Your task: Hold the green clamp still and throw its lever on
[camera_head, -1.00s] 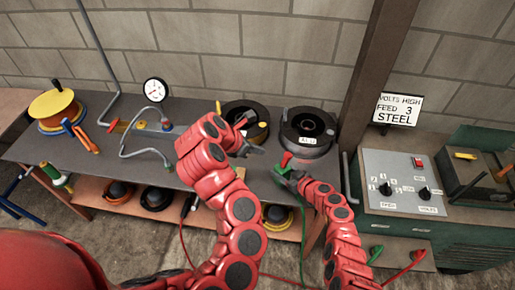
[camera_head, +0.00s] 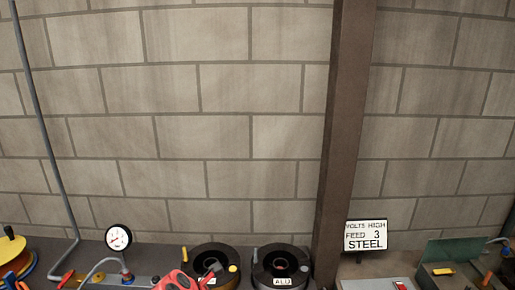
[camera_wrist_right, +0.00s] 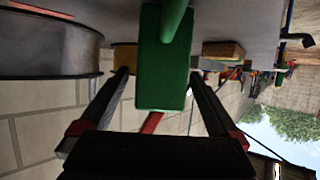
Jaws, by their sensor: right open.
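In the right wrist view, the green clamp (camera_wrist_right: 165,75) is a green block with a round green bar at the top of the picture. My right gripper (camera_wrist_right: 160,74) is open, with one finger on each side of the block. I cannot tell whether the fingers touch it. A thin red piece (camera_wrist_right: 151,122) shows below the block, possibly the lever; its position is unclear. The head view does not show the clamp or my right gripper. My left gripper (camera_head: 211,272) shows at the lower edge of the head view, partly cut off, in front of a black reel.
Two black reels (camera_head: 278,262) stand on the bench by the wall. A round gauge (camera_head: 118,238) is to their left. A brown post (camera_head: 340,150) and a sign reading STEEL (camera_head: 366,236) are to their right. A grey reel (camera_wrist_right: 45,48) is close beside my right gripper.

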